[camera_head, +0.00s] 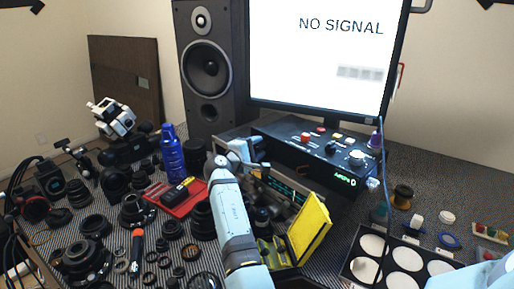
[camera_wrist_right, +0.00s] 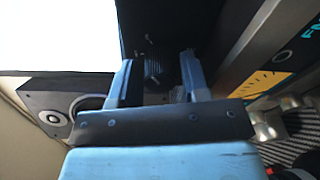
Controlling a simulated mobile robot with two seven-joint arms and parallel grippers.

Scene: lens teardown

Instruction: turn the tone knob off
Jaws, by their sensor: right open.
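My right gripper (camera_head: 254,155) is at the left end of the dark instrument box (camera_head: 292,150) below the monitor. In the right wrist view, its two fingers (camera_wrist_right: 156,78) are apart, and a dark ribbed knob (camera_wrist_right: 153,69) shows between them, beyond the fingertips. I cannot tell whether either finger touches the knob, and its label is not readable. On the box top are a black knob (camera_head: 330,148), a pale knob (camera_head: 356,157) and red buttons. My left gripper is not in view.
A monitor (camera_head: 325,50) reading NO SIGNAL and a speaker (camera_head: 208,70) stand behind. An open yellow case (camera_head: 310,228) is close to my right arm. Several lenses and rings crowd the left. A tray with white discs (camera_head: 365,270) lies at the right.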

